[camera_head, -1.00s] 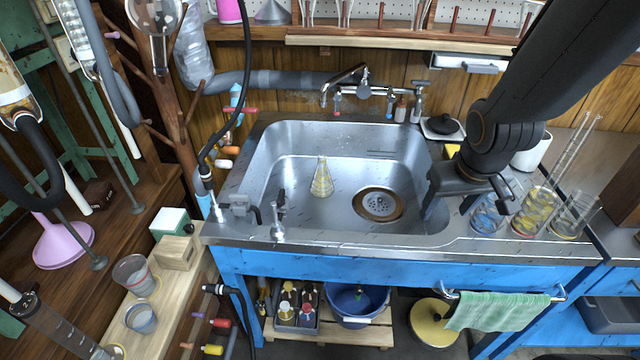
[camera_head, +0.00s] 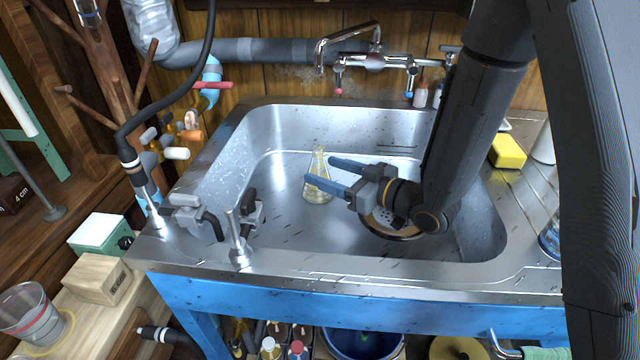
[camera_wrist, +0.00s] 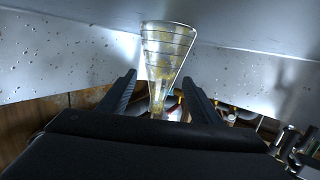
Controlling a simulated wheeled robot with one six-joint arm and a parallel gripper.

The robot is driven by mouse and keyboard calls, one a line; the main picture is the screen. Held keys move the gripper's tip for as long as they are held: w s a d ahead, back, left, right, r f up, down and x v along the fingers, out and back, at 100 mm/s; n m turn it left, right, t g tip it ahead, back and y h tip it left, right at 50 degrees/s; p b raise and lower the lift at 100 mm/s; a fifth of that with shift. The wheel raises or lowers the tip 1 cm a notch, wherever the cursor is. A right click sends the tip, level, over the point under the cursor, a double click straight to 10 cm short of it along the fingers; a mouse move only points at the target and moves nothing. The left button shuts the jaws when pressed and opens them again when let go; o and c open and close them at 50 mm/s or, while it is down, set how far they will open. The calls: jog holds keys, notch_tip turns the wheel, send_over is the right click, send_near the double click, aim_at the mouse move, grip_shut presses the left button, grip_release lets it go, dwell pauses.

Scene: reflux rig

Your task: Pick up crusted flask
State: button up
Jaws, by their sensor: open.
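The crusted flask (camera_head: 318,186) is a clear conical flask with yellowish residue, standing on the sink floor left of the drain. My gripper (camera_head: 319,169) is open, with its two blue fingers reaching into the sink from the right. The nearer finger's tip overlaps the flask in the head view, and the other tip is just right of its neck. In the wrist view the flask (camera_wrist: 168,50) appears wide end up, its narrow neck between the open fingers. I cannot tell whether a finger touches it.
The steel sink (camera_head: 215,175) surrounds my gripper, and its drain is partly hidden under it. A faucet (camera_head: 345,60) stands at the back. Hose taps (camera_head: 240,235) rise at the front left rim. A yellow sponge (camera_head: 507,151) lies right of the sink.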

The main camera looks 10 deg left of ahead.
jog(key=x, duration=0.3)
jog(key=b+x, duration=0.1)
jog(key=x, duration=0.3)
jog(key=shift+r, duration=0.25)
jog(key=c, duration=1.4)
jog(key=shift+r, duration=0.2)
jog(key=shift+r, duration=1.15)
notch_tip(320, 180, up, 10)
jog(key=p, duration=0.3)
jog(key=shift+s+d+f+p, duration=0.15)
jog(key=shift+s+p, duration=1.5)
jog(key=shift+s, duration=1.25)
jog(key=shift+s+d+f+p, duration=0.15)
jog(key=shift+s+p, duration=1.45)
jog(key=shift+s, duration=1.35)
jog(key=shift+s+d+p, duration=0.2)
jog(key=shift+s+p, duration=1.45)
jog(key=shift+s, duration=1.25)
jog(key=shift+s, duration=0.1)
